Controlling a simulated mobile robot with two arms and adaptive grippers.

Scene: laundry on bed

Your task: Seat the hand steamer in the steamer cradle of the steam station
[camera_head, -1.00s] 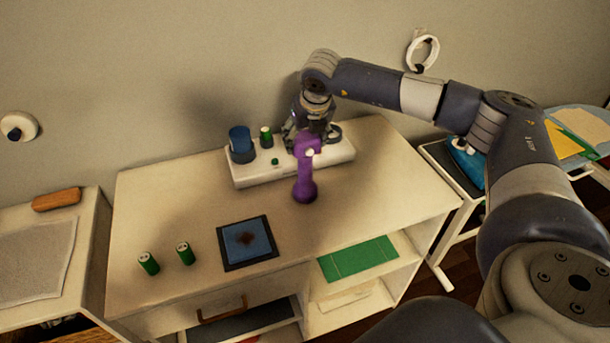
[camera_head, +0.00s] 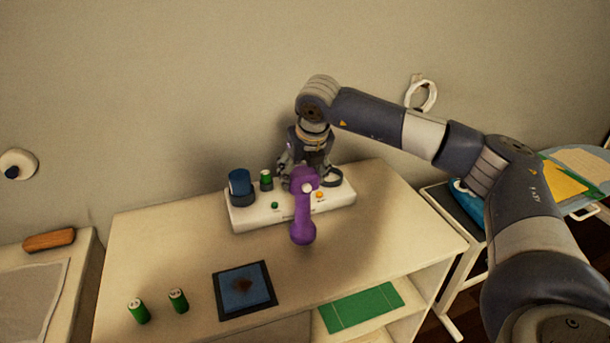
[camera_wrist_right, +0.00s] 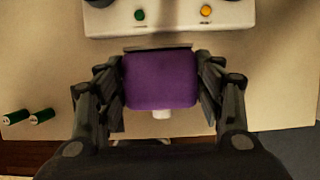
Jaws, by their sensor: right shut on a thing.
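The hand steamer (camera_head: 302,212) is purple and hangs roughly upright in the head view, in front of the white steam station (camera_head: 250,218). My right gripper (camera_head: 305,178) is shut on its upper part. In the right wrist view the steamer's purple body (camera_wrist_right: 160,80) sits between the two fingers (camera_wrist_right: 162,85), and the station's front edge (camera_wrist_right: 170,30) lies beyond it. A dark ring (camera_head: 333,180) at the station's right end looks like the cradle, but I cannot be sure. The gripper and steamer hide part of the station's middle. My left gripper is out of view.
The station carries a blue cup (camera_head: 240,186), a green cylinder (camera_head: 266,179) and an orange button (camera_head: 319,194). A dark-framed blue pad (camera_head: 245,289) and two green cylinders (camera_head: 138,311) (camera_head: 178,300) lie near the tabletop's front. The tabletop (camera_head: 390,225) is clear at right.

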